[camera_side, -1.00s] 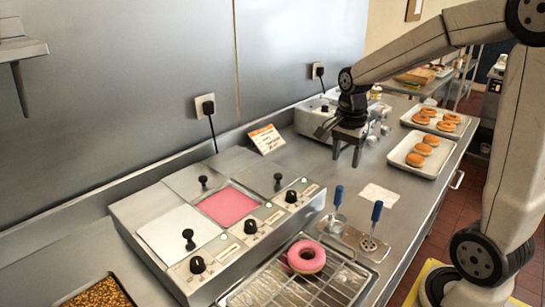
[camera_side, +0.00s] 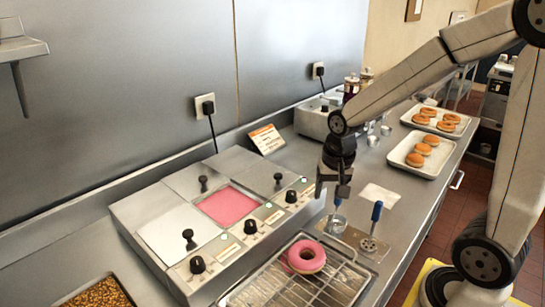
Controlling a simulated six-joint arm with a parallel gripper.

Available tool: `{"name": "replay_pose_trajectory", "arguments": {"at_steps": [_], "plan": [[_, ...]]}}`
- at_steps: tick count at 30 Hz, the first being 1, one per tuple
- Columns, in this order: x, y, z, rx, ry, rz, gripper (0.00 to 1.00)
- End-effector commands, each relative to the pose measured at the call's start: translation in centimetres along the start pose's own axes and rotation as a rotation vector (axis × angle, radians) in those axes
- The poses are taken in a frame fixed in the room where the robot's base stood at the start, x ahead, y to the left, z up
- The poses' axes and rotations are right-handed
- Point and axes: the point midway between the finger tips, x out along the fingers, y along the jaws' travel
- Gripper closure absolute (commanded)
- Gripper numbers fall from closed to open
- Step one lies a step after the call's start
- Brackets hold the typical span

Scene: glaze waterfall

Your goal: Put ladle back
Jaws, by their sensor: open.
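A ladle (camera_side: 337,222) with a blue handle stands upright on a flat metal holder plate (camera_side: 350,237), to the right of the glaze warmer. A second blue-handled tool (camera_side: 377,211) stands beside it on the same plate. My gripper (camera_side: 332,193) points down at the ladle's handle, with its jaws open. It hides the upper part of that handle, and I cannot tell whether it touches it. The warmer has an open well of pink glaze (camera_side: 228,206).
A wire rack (camera_side: 318,281) with a pink-glazed donut (camera_side: 306,257) lies in front of the holder plate. Trays of plain donuts (camera_side: 420,152) stand at the back right. The warmer's knobbed lids (camera_side: 177,236) flank the glaze well. A white card (camera_side: 380,195) lies behind the plate.

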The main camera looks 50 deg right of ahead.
Motion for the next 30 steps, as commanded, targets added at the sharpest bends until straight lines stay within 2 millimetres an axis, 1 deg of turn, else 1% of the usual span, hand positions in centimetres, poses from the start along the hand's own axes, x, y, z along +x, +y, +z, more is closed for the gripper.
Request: {"name": "replay_pose_trajectory", "arguments": {"at_steps": [1,6,9,12,15,18,30], "plan": [[0.7,-0.4,1.1,-0.103,0.007,-0.009,0.39],[2.5,-1.4,4.1,-0.44,0.05,-0.042,0.39],[3.3,-1.6,5.5,-0.595,0.072,-0.055,0.39],[3.7,-1.8,6.4,-0.702,0.088,-0.062,0.39],[4.0,-1.8,6.9,-0.761,0.098,-0.067,0.39],[4.0,-1.8,7.0,-0.781,0.102,-0.068,0.39],[4.0,-1.8,7.0,-0.779,0.102,-0.068,0.39]]}}
